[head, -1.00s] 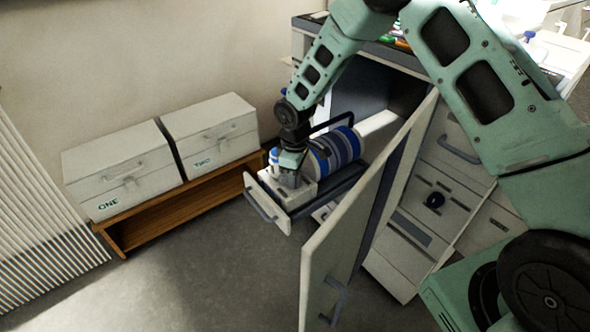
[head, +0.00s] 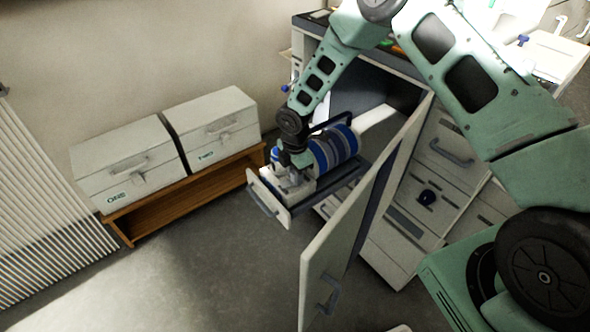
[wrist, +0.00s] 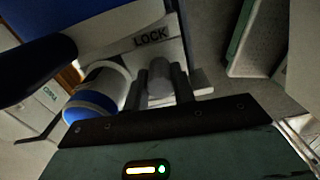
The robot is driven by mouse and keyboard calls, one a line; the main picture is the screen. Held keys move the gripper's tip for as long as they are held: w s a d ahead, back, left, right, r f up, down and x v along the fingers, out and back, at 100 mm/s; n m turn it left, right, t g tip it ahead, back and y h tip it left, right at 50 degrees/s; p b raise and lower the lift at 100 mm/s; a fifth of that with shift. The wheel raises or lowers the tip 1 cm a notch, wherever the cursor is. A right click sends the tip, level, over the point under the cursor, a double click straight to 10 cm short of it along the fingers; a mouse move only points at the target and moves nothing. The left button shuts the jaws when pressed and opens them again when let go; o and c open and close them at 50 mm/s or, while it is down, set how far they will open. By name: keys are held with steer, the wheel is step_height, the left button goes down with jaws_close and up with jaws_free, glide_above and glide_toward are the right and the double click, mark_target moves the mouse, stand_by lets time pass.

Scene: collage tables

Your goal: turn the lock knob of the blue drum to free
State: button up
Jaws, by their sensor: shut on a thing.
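The blue drum (head: 336,148), striped blue and white, lies on a pulled-out tray (head: 335,188) of the cabinet. In the wrist view a white part below a dark blue surface carries the word LOCK (wrist: 151,39). The grey lock knob (wrist: 160,77) stands just below that word. My gripper (wrist: 164,88) has its two dark fingers on either side of the knob and is shut on it. In the head view my gripper (head: 294,172) reaches down to the white block in front of the drum. The knob is hidden there by my gripper.
A white and blue bottle-like thing (wrist: 95,92) stands close beside my fingers. The open cabinet door (head: 345,235) stands right of the tray. Boxes ONE (head: 125,165) and TWO (head: 212,128) sit on a wooden shelf (head: 160,213) at left. The floor in front is clear.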

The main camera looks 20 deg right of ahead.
steer(key=shift+n+p, duration=0.4)
steer(key=shift+n, duration=0.8)
steer(key=o, duration=1)
steer(key=shift+r, duration=0.15)
step_height(320, 180, up, 17)
steer(key=shift+r+p, duration=0.1)
steer(key=shift+p, duration=0.4)
